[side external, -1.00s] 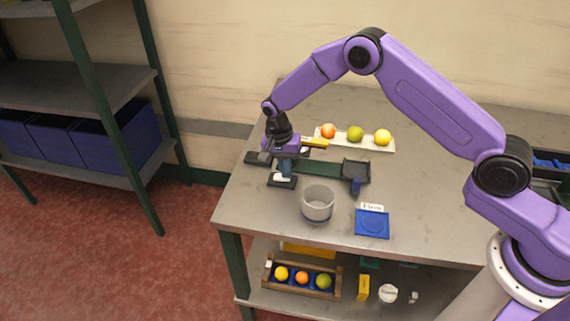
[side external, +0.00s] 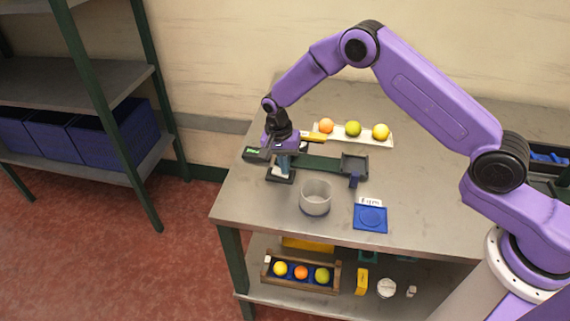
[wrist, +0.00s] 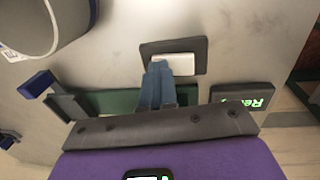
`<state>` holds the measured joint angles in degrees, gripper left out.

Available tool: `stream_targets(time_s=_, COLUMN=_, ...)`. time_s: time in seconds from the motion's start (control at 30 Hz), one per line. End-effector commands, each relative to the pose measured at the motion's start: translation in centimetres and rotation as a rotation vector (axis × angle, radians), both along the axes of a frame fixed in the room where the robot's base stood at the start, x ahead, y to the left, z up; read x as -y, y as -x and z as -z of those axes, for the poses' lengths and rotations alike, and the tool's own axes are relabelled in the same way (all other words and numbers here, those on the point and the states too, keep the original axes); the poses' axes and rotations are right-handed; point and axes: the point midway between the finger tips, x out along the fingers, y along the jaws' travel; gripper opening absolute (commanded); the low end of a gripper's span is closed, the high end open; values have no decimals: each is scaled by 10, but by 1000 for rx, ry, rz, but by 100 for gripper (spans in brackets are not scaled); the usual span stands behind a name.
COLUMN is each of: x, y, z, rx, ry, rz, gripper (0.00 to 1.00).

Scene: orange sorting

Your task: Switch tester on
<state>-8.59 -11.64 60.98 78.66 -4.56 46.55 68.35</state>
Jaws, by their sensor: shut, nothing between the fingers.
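The tester has a dark switch plate (wrist: 190,52) with a white rocker (wrist: 173,62); in the side view the plate (side external: 279,177) is partly behind my fingers. Its small display (side external: 257,154) is lit green, and in the wrist view the display (wrist: 243,98) reads what looks like "Ready". My gripper (wrist: 159,68) is shut and empty, its blue fingertips at the near edge of the rocker, touching it or very close. A green strip (side external: 320,166) runs from behind my gripper to a dark tray (side external: 356,162) with a blue piece beneath.
A grey cup (side external: 316,199) stands in front of the strip. A blue square plate (side external: 370,218) with a label card lies right of it. A white tray (side external: 391,141) at the back holds three fruits. A crate (side external: 337,282) with fruit sits on the lower shelf. The table's middle right is clear.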

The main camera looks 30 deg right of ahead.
Motion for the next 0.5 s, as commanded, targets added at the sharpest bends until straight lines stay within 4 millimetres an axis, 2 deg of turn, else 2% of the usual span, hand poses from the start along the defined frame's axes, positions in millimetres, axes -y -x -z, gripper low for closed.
stream_targets(time_s=0.03, x=10, y=6, z=11, rx=-26, ry=14, rz=10, gripper=0)
stream_targets(time_s=0.5, x=-1, y=-4, z=4, rx=-20, ry=10, rz=10, gripper=0)
